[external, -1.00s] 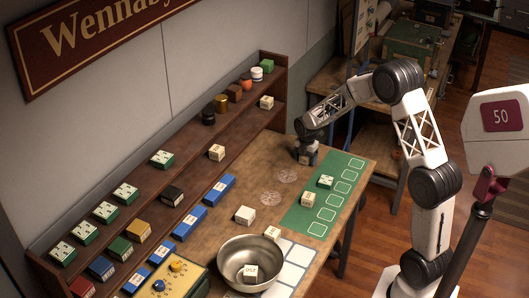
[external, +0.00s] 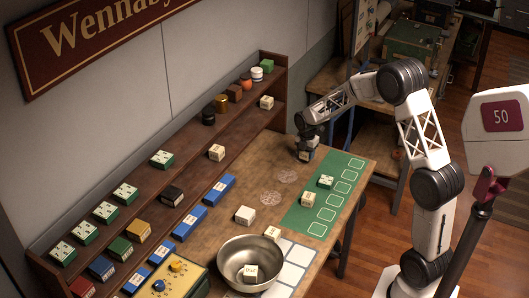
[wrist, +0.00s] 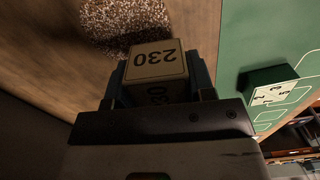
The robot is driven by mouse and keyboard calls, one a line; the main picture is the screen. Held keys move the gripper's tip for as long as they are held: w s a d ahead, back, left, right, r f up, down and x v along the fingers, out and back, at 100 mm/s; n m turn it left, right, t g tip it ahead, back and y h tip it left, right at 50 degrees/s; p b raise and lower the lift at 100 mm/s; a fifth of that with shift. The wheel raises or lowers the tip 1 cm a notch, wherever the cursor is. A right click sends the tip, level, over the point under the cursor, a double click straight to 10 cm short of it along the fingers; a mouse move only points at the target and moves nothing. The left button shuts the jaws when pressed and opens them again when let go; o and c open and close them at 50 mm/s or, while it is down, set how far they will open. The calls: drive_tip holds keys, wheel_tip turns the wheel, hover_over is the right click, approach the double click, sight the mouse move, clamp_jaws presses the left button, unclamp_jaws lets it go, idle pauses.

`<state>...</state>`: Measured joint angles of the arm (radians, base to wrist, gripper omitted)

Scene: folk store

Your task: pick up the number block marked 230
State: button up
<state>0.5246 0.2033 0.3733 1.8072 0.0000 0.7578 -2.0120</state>
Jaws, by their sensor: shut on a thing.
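The block marked 230 (wrist: 155,62) is cream-coloured and sits between the two fingers of my gripper (wrist: 160,80) in the wrist view. Its number reads upside down there, and its sides are held by the fingers. In the external view my gripper (external: 307,148) is low at the far end of the table, left of the green mat. A small part of the block (external: 306,155) shows below the fingers. I cannot tell whether it touches the table.
The green mat (external: 300,222) with outlined squares carries a green-and-white block (external: 326,181) and a cream block (external: 307,200). A metal bowl (external: 222,262) stands at the near end. A wooden shelf (external: 252,113) with several blocks runs along the wall.

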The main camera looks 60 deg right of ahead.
drive_tip(key=shift+s+a+r, duration=0.1)
drive_tip(key=shift+s+r, duration=0.1)
drive_tip(key=shift+r, duration=0.25)
drive_tip(key=s+a, duration=0.2)
drive_tip(key=s, duration=0.2)
drive_tip(key=s+a+r, duration=0.1)
drive_tip(key=s+a, duration=0.2)
drive_tip(key=s, duration=0.2)
drive_tip(key=s+a, duration=0.2)
drive_tip(key=s, duration=0.2)
drive_tip(key=shift+s+a+r, duration=0.2)
drive_tip(key=shift+s+a, duration=0.05)
drive_tip(key=shift+a, duration=0.1)
